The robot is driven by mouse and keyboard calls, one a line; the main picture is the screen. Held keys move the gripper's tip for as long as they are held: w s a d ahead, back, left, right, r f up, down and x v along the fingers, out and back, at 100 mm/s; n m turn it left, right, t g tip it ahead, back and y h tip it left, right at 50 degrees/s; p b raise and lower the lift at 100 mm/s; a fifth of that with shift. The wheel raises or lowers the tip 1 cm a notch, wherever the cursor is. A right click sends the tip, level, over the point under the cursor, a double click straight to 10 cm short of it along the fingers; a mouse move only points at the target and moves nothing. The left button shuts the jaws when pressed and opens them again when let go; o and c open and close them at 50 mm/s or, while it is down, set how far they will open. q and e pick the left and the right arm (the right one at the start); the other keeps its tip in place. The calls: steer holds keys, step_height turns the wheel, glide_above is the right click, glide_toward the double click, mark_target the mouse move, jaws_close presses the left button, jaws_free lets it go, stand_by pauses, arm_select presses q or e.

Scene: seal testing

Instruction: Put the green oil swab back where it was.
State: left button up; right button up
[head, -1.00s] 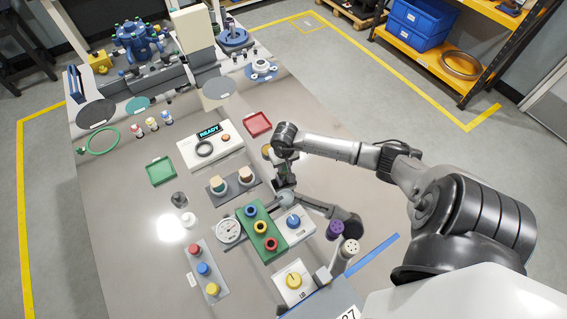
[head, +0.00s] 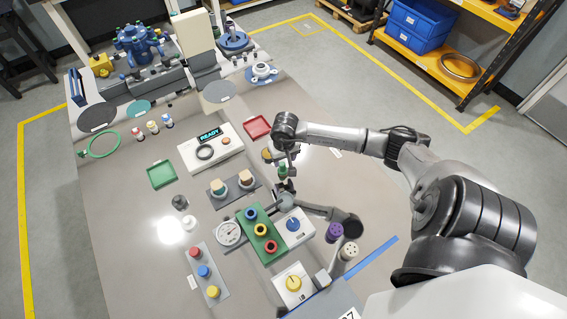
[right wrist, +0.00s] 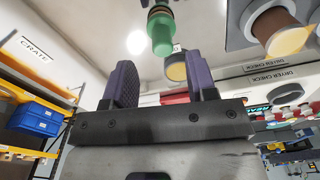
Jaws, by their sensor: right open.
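The green oil swab (head: 283,171) stands small in the head view, just below my right gripper (head: 285,156), right of the dryer-check cups. Its lower end meets something dark; I cannot tell exactly how it is seated. In the right wrist view the swab (right wrist: 162,38) shows its green part and brownish ringed end, beyond the fingertips and between their lines. My right gripper (right wrist: 162,80) has its two purple-grey fingers wide apart with nothing between them. The swab appears clear of both fingers.
A red tray (head: 257,127) and the white READY unit (head: 211,149) stand behind and left. Two capped cups (head: 246,177) sit on a grey base close by. A green block with coloured rings (head: 252,236) and a dial gauge (head: 229,233) lie nearer. A green tray (head: 162,174) is left.

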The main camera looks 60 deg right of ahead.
mark_target(284, 167)
step_height(284, 167, up, 6)
steer(key=w+a+r+m+t+y, duration=0.15)
steer(key=a+m+t+y, duration=0.6)
steer(key=a, duration=1.25)
steer(key=a+r+m+t+y, duration=0.35)
steer(key=r+m+t, duration=0.6)
steer(key=m, duration=0.85)
steer(key=s+d+f+m+g+h, duration=0.1)
steer(key=s+d+f+m+h, duration=0.15)
steer(key=m+h, duration=0.75)
steer(key=s+d+f+m+g+h, duration=0.2)
steer(key=f+m+h, duration=0.1)
steer(key=m, duration=1.2)
steer(key=s+a+f+m+g+y, duration=0.1)
steer(key=s+a+f+m+g, duration=0.2)
steer(key=s+f+m+g, duration=0.1)
steer(key=s+a+f+m+g+y, duration=0.1)
steer(key=s+a+f+m+g, duration=0.2)
steer(key=s+m+g, duration=0.3)
steer(key=s+f+m, duration=0.1)
steer(key=s+m, duration=0.1)
steer(key=s, duration=0.3)
steer(key=shift+s+a+f+g+y, duration=0.2)
steer(key=shift+s+g+y, duration=0.1)
steer(key=shift+g, duration=0.1)
steer(key=shift+o, duration=0.2)
steer(key=shift+w+d, duration=0.1)
